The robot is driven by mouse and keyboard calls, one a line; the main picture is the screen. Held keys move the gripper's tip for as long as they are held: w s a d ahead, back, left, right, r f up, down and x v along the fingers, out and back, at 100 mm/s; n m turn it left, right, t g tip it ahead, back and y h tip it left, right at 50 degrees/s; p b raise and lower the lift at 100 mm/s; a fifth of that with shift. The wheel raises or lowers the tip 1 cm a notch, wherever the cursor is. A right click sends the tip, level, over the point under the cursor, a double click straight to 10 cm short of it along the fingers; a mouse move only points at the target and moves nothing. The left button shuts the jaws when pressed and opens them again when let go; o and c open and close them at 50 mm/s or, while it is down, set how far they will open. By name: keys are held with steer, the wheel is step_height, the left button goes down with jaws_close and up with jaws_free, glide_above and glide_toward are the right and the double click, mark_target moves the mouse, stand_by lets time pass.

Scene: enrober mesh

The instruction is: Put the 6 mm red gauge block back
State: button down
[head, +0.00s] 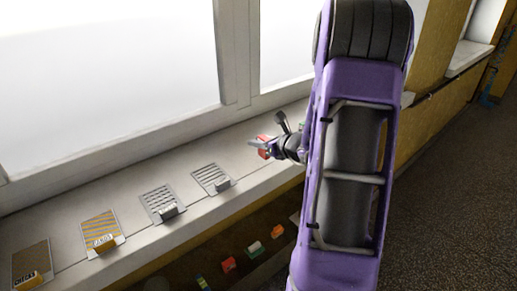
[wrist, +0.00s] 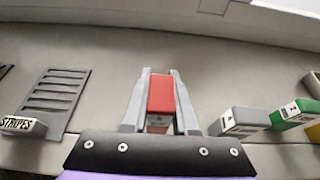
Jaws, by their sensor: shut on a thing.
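A red block (wrist: 160,94) is clasped between the two fingers of my gripper (wrist: 160,74) in the wrist view. It is held upright in the picture, above the pale sill; a small dark mark on its near end is too small to read. In the head view the red block (head: 264,153) shows at my gripper (head: 262,146), over the sill to the right of the slotted grey plate (head: 211,179). I cannot tell whether the block touches the sill.
Grey (wrist: 240,121) and green (wrist: 293,113) blocks stand right of my gripper in the wrist view. A "STRIPES" label block (wrist: 23,126) is at left. Patterned cards line the window sill (head: 135,185). Several coloured blocks, one red (head: 228,265), lie lower down.

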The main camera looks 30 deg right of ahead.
steer(key=shift+f, duration=0.9)
steer(key=shift+f, duration=0.1)
steer(key=c, duration=0.7)
jaws_free()
steer(key=shift+r, duration=0.2)
steer(key=p+v, duration=0.1)
steer(key=v, duration=1.1)
steer(key=shift+f, duration=0.1)
